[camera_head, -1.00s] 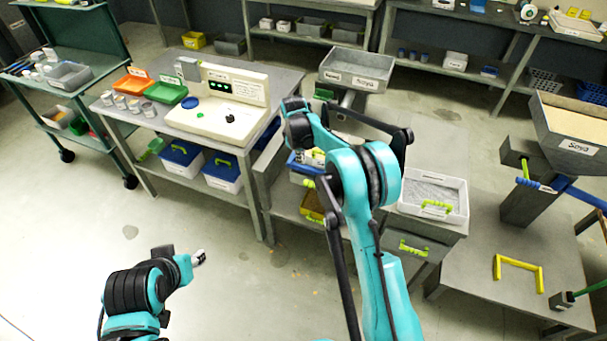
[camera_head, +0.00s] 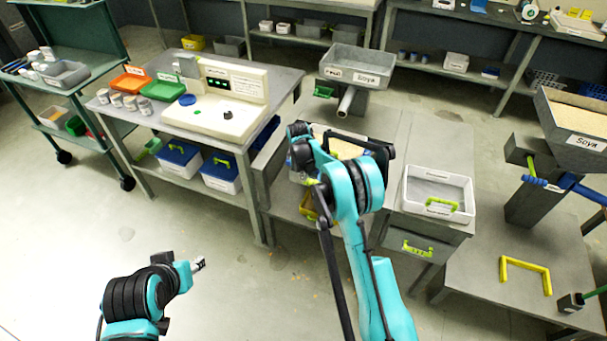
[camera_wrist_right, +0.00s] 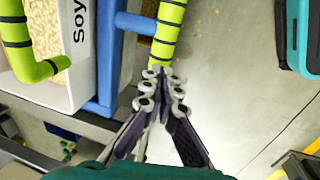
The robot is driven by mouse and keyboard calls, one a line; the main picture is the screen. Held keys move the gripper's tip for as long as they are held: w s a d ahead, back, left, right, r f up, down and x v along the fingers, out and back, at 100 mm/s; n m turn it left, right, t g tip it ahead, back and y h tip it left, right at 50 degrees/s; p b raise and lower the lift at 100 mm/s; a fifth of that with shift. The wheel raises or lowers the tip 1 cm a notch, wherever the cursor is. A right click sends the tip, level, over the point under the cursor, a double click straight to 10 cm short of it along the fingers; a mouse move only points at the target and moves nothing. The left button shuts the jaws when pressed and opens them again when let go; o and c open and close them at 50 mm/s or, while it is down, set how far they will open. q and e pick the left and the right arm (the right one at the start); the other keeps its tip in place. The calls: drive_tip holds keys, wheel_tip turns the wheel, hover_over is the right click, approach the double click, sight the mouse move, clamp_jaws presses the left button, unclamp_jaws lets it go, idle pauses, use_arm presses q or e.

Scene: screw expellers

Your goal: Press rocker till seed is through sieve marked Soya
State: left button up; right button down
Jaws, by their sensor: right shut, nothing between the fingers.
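In the right wrist view a green bar with black bands (camera_wrist_right: 170,28), perhaps the rocker, joins a blue frame (camera_wrist_right: 110,50). My right gripper (camera_wrist_right: 165,78) is shut and empty, its tips right by the bar's lower end; I cannot tell if they touch. A white box (camera_wrist_right: 85,75), its label cut off at "Soy", holds tan seed and has a green banded handle (camera_wrist_right: 35,70). In the head view my right arm hides the gripper and partly covers a box of tan seed (camera_head: 338,146). My left gripper (camera_head: 198,264) is at lower left, its jaws too small to read.
A grey hopper marked Soya (camera_head: 358,66) with a pipe stands behind the arm. A white tray with a green handle (camera_head: 438,190) is to its right. Another Soya hopper (camera_head: 580,130) stands far right. A control panel table (camera_head: 280,90) is at left.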

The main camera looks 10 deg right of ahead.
drive_tip(key=f+b, duration=0.2)
drive_tip(key=f, duration=0.1)
drive_tip(key=s+f, duration=0.1)
drive_tip(key=f, duration=0.1)
drive_tip(key=shift+a+f+b, duration=0.2)
drive_tip(key=shift+b, duration=0.2)
drive_tip(key=s+a+r+p, duration=0.2)
drive_tip(key=r+p, duration=0.3)
drive_tip(key=r, duration=0.9)
drive_tip(key=shift+s+a+p, duration=0.15)
drive_tip(key=shift+s+p, duration=0.25)
drive_tip(key=shift+s, duration=0.2)
drive_tip(key=shift+r, duration=0.1)
idle(1.3)
